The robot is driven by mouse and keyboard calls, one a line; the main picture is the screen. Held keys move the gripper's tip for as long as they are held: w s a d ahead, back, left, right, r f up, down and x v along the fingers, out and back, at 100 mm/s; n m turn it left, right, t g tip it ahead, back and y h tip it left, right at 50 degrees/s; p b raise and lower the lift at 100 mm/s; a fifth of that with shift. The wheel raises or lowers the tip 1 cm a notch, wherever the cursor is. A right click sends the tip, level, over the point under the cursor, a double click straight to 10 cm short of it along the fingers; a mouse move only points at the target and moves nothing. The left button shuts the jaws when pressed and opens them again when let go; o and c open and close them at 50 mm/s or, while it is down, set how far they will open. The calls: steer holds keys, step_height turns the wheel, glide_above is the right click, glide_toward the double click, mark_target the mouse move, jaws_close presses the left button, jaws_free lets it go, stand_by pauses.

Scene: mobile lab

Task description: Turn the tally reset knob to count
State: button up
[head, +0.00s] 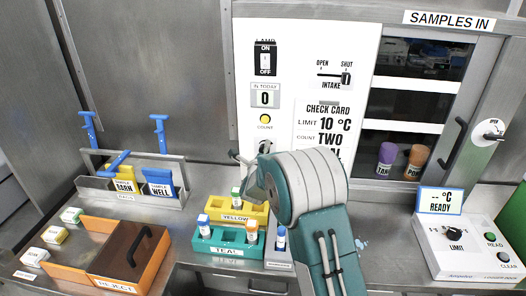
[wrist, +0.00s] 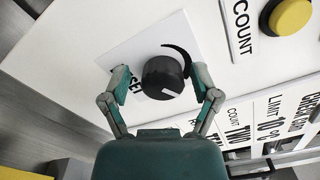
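The tally reset knob (wrist: 163,77) is round and dark, on a white square plate in the wrist view. A white line on its face runs toward the lower right. A black curved mark lies beside it, and lettering on the plate is partly covered by a finger. My gripper (wrist: 163,80) is open, with one finger on each side of the knob; I cannot tell whether either touches it. In the head view the knob (head: 265,146) is partly hidden by my arm, below the yellow count button (head: 265,118) and the tally display (head: 265,96) reading 0.
The white panel also bears a lamp switch (head: 265,59), an intake slider (head: 346,76) and a check card (head: 325,108). Below my arm are a yellow rack (head: 259,212) and a teal rack (head: 207,243) with vials. The orange reject box (head: 103,262) stands left.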

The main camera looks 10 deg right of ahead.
steer(key=c, duration=0.7)
steer(key=shift+n, duration=0.3)
steer(key=n, duration=0.3)
steer(key=shift+f+n, duration=0.15)
steer(key=shift+n, duration=0.25)
steer(key=n, duration=0.5)
steer(key=shift+s+f, duration=0.1)
steer(key=shift+f, duration=0.05)
steer(key=n, duration=0.7)
steer(key=shift+f+n, duration=0.1)
steer(key=shift+n, duration=0.2)
steer(key=n, duration=0.6)
steer(key=shift+d+n, duration=0.15)
steer(key=shift+n, duration=0.25)
steer(key=shift+f, duration=0.1)
